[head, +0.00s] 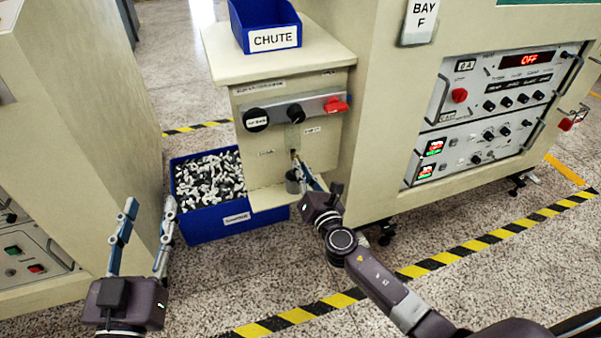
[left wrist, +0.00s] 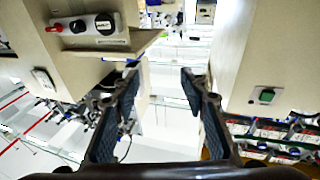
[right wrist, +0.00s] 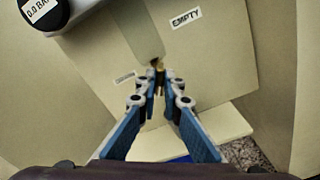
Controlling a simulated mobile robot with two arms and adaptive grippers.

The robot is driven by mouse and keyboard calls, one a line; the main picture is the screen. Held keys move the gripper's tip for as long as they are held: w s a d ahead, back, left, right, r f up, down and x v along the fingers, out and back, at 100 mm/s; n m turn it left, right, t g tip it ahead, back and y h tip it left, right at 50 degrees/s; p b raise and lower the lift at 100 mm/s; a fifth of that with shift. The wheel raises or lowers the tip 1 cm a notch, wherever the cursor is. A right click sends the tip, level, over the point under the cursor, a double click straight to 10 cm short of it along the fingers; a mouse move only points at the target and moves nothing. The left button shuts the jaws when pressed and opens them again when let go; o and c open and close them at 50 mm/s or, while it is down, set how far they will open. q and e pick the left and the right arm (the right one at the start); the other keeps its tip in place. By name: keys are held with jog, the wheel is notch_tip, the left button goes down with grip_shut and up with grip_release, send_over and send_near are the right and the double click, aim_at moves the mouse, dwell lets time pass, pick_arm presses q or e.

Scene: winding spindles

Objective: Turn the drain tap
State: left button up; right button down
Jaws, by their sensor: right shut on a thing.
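The small brass drain tap (head: 293,153) sits low on the front of the beige cabinet, below a pale vertical strip (head: 293,137). In the right wrist view the tap (right wrist: 157,66) shows just beyond my fingertips. My right gripper (head: 298,164) reaches it from below, its fingertips (right wrist: 160,88) closed together on the tap. The fingers hide most of the tap, so I cannot tell its turn angle. My left gripper (head: 150,208) is open and empty, low at the left; its spread fingers (left wrist: 161,75) also show in the left wrist view.
Above are a black gauge (head: 256,119), a black knob (head: 296,113) and a red handle (head: 336,105). A blue bin (head: 205,222) of small parts stands left. An EMPTY label (right wrist: 185,17) is beside the strip.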

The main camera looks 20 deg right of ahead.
pick_arm(q)
jog(key=s+r+t+h+b, duration=0.1)
jog(key=s+r+t, duration=0.2)
jog(key=r, duration=0.3)
jog(key=s+r+t+h+b, duration=0.1)
jog(key=s+r+t, duration=0.2)
jog(key=r, duration=0.3)
jog(key=shift+s+r+t+h, duration=0.3)
jog(key=shift+r+t+h, duration=0.1)
jog(key=shift+t, duration=0.3)
pick_arm(e)
jog(key=shift+d+f+m, duration=0.1)
jog(key=shift+m, duration=2.9)
jog(key=shift+d+f+m, duration=0.1)
jog(key=shift+m, duration=2.9)
pick_arm(q)
jog(key=shift+a, duration=0.1)
pick_arm(e)
jog(key=shift+a, duration=0.1)
jog(key=c, duration=2.1)
grip_release()
pick_arm(q)
jog(key=shift+f, duration=0.1)
pick_arm(e)
jog(key=shift+s, duration=0.15)
jog(key=s, duration=1.1)
jog(key=shift+s+d, duration=0.25)
jog(key=shift+s, duration=0.15)
